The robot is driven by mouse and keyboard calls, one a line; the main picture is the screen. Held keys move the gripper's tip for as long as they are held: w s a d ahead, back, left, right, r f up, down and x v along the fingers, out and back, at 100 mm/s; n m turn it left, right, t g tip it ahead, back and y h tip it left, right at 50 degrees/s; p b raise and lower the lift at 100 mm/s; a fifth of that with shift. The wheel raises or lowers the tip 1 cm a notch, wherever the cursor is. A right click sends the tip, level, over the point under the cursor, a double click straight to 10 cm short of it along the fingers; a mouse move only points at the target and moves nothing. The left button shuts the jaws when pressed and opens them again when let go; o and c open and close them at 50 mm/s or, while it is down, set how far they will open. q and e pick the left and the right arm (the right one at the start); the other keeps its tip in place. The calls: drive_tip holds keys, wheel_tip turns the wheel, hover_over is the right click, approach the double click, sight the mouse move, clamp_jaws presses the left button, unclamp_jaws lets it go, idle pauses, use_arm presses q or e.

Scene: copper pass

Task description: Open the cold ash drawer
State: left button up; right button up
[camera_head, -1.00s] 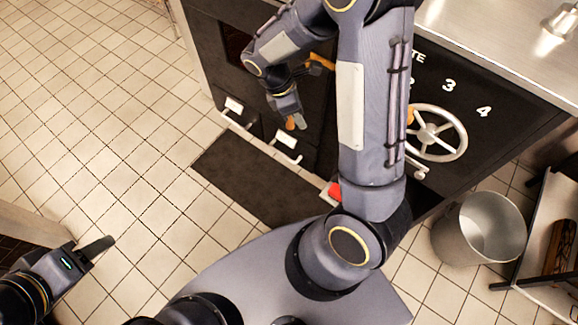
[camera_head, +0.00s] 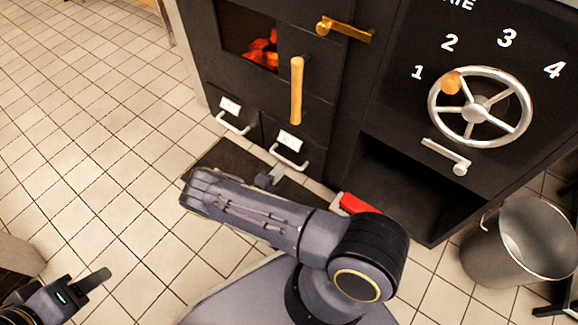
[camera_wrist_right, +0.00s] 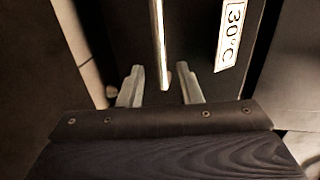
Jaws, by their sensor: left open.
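Two black ash drawers sit low in the stove front, both shut. In the head view the left drawer has a white label (camera_head: 229,106) and a silver bar handle (camera_head: 233,123); the right drawer has a label (camera_head: 290,141) and a like handle (camera_head: 289,158). Their labels are too small to read there. My right gripper (camera_head: 270,178) is low by the right drawer's handle. In the right wrist view a label reading 30°C (camera_wrist_right: 230,36) is ahead, and the handle bar (camera_wrist_right: 160,45) lies between the open fingers (camera_wrist_right: 161,88), not clamped. My left gripper (camera_head: 90,285) is open and empty, far from the stove.
Above the drawers are a fire window (camera_head: 262,50) with glowing coals, a wooden door handle (camera_head: 297,90) and a brass latch (camera_head: 344,29). A numbered handwheel (camera_head: 480,107), a red object (camera_head: 356,204) and a metal bucket (camera_head: 520,240) are to the right. A dark mat (camera_head: 222,160) lies before the drawers.

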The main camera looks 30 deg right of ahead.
sight(289, 162)
drive_tip(key=b+x, duration=0.1)
drive_tip(key=x, duration=0.5)
drive_tip(key=shift+d+b, duration=0.3)
drive_tip(key=shift+d, duration=0.1)
clamp_jaws()
